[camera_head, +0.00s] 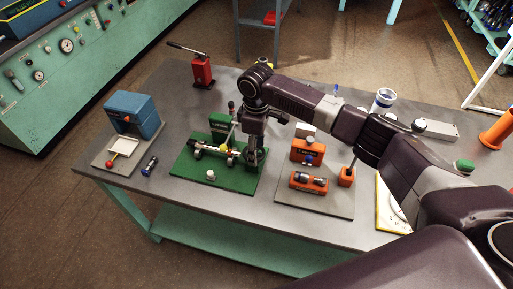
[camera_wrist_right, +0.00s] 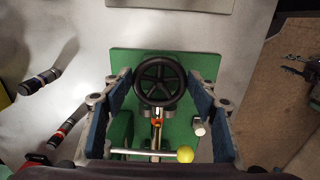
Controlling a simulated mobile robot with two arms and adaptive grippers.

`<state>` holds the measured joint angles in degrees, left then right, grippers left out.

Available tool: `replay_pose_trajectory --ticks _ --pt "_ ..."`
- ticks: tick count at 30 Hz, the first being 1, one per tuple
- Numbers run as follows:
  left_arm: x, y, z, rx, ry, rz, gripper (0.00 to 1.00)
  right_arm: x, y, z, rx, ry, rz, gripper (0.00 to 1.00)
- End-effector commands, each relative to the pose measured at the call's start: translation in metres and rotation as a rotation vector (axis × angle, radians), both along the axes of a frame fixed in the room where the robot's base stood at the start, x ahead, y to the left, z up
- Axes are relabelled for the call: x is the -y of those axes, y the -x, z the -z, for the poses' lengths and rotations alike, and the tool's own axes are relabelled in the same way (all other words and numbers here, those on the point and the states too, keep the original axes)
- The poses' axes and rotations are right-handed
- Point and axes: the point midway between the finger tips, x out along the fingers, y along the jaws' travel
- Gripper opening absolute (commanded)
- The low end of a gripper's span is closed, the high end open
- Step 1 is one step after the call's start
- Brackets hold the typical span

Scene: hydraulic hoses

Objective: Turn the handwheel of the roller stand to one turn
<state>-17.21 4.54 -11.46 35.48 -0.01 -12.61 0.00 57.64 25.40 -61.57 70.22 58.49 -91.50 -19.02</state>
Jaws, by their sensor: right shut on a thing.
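The roller stand (camera_head: 190,172) has a green base plate and stands on the grey table. In the right wrist view its black spoked handwheel (camera_wrist_right: 159,80) lies between the two fingers of my right gripper (camera_wrist_right: 159,76), which are closed on its rim from both sides. A rod with a yellow ball end (camera_wrist_right: 185,155) shows below the wheel, nearer the camera. In the head view my right gripper (camera_head: 252,157) reaches down over the right end of the stand and hides the handwheel. My left gripper is in neither view.
An orange unit on a grey plate (camera_head: 315,202) stands close to the right of the stand. A blue box (camera_head: 133,113) stands at the left, with a small dark cylinder (camera_head: 150,166) near it. A red hand pump (camera_head: 202,71) stands behind. The front table strip is clear.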

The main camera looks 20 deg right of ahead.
Motion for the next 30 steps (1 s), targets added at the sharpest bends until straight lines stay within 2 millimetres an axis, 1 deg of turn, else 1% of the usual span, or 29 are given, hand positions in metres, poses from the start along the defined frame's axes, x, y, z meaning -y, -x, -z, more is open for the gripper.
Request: replay_pose_trajectory --ticks 2,3,7,8,15,19,23,30 --pt "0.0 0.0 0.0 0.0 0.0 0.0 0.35 -0.001 -0.001 -0.001 0.004 -0.002 0.001 0.29" --pt "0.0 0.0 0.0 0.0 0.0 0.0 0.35 -0.001 -0.001 -0.001 0.004 -0.002 0.001 0.56" --pt "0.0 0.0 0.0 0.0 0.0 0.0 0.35 -0.001 -0.001 -0.001 0.004 -0.002 0.001 0.7" --pt "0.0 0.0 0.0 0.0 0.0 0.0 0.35 -0.001 -0.001 -0.001 0.003 -0.002 0.001 0.71" --pt "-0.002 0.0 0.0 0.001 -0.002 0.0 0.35 -0.001 0.0 -0.001 0.002 -0.001 0.001 0.71" --pt "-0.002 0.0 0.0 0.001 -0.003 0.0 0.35 -0.001 -0.001 -0.008 0.002 -0.001 0.001 0.71" --pt "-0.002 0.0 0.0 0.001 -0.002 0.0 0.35 -0.001 -0.001 -0.028 0.005 -0.002 0.001 0.71" --pt "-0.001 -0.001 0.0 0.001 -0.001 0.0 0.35 -0.001 -0.001 -0.08 0.005 -0.002 0.001 0.71"
